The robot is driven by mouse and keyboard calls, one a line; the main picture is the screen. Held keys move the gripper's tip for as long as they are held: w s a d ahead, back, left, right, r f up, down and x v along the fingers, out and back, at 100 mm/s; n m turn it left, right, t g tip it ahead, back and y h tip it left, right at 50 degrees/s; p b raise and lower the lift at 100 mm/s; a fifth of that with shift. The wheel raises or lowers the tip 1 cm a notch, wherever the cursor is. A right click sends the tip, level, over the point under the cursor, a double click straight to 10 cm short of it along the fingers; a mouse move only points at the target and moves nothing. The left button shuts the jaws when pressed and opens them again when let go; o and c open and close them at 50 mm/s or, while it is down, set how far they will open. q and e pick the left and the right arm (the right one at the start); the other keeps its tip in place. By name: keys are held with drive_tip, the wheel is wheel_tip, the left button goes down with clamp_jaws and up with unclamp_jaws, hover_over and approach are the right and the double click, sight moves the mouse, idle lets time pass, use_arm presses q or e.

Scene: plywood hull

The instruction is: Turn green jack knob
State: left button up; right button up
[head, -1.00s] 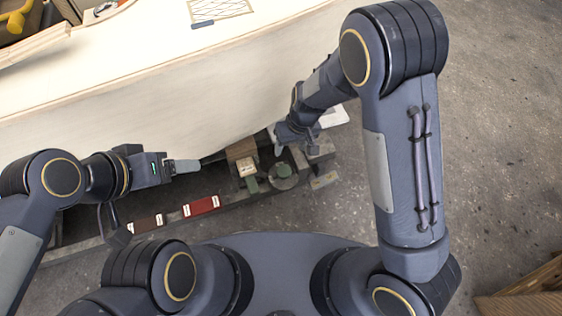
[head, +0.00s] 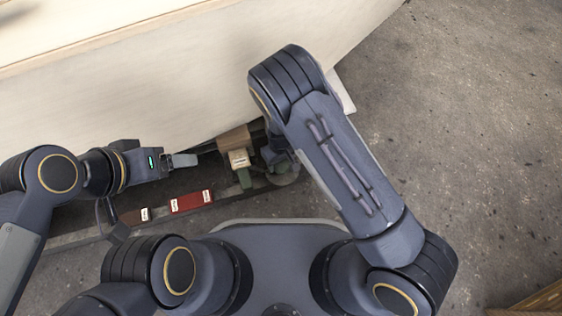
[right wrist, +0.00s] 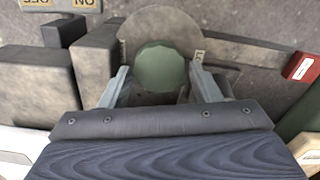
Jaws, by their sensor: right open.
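The green jack knob (right wrist: 161,68) is round and sits on a grey round plate (right wrist: 160,25) in the right wrist view. My right gripper (right wrist: 161,72) is open, one finger on each side of the knob. I cannot tell whether either finger touches it. In the head view the round plate (head: 284,179) shows partly, below my right gripper (head: 278,158), and my arm hides much of that area. My left gripper (head: 182,160) is at the left beside the hull's lower edge, away from the knob; its finger opening cannot be made out.
The pale plywood hull (head: 140,90) overhangs the low dark rail. A red labelled block (head: 191,201), a tan block (head: 236,140) and a green piece (head: 244,178) are nearby. Grey blocks (right wrist: 97,65) and an ON/OFF label (right wrist: 62,4) lie close.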

drive_tip(key=c, duration=0.7)
drive_tip(key=shift+m, duration=0.3)
drive_tip(key=shift+m+p, duration=0.55)
drive_tip(key=shift+m, duration=0.35)
drive_tip(key=m+p, duration=0.1)
drive_tip(key=m, duration=0.2)
drive_tip(key=shift+d+m, duration=0.1)
drive_tip(key=shift+m, duration=0.2)
drive_tip(key=m+p, duration=0.1)
drive_tip(key=m, duration=0.5)
drive_tip(key=shift+d+p, duration=0.1)
drive_tip(key=shift+p, duration=0.2)
drive_tip(key=m+p, duration=0.1)
drive_tip(key=m, duration=0.4)
drive_tip(key=shift+m, duration=0.4)
